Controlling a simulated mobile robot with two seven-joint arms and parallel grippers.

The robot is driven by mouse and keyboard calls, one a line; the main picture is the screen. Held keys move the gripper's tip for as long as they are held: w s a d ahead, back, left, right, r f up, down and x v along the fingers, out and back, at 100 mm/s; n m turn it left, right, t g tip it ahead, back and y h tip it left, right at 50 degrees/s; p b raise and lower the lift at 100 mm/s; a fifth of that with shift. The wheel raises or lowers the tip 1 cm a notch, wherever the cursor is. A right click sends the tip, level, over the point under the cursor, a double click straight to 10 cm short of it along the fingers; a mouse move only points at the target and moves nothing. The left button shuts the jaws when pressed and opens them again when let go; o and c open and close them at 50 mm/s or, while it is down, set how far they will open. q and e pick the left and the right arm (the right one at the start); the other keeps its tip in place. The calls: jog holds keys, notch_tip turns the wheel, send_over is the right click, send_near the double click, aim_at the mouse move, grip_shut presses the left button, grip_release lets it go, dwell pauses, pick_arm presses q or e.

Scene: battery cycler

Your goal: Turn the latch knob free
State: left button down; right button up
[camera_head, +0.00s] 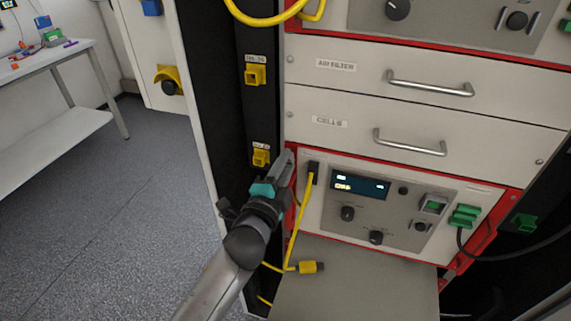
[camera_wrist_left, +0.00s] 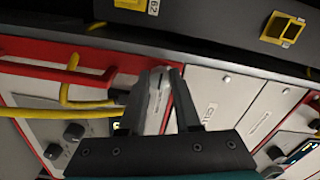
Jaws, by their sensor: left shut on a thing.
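My left gripper (camera_head: 287,160) reaches in from the lower left to the cabinet's red left edge, beside the lower corner of the CELLS drawer (camera_head: 335,122). In the left wrist view the gripper (camera_wrist_left: 167,75) has its fingers close together against the cabinet front. It is shut on a small part there, taken to be the latch knob. My right gripper is in neither view.
The instrument panel (camera_head: 415,217) with a lit display and black knobs is just right of the gripper. A yellow cable (camera_head: 299,225) hangs close by, its loose plug (camera_head: 312,267) above a grey shelf (camera_head: 350,292). Yellow sockets (camera_head: 261,157) line the black post. Open floor lies left.

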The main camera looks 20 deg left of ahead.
pick_arm(q)
jog(key=c, duration=0.6)
grip_release()
jog(key=s, duration=1.5)
jog(key=shift+s+a, duration=0.15)
jog(key=shift+a, duration=0.1)
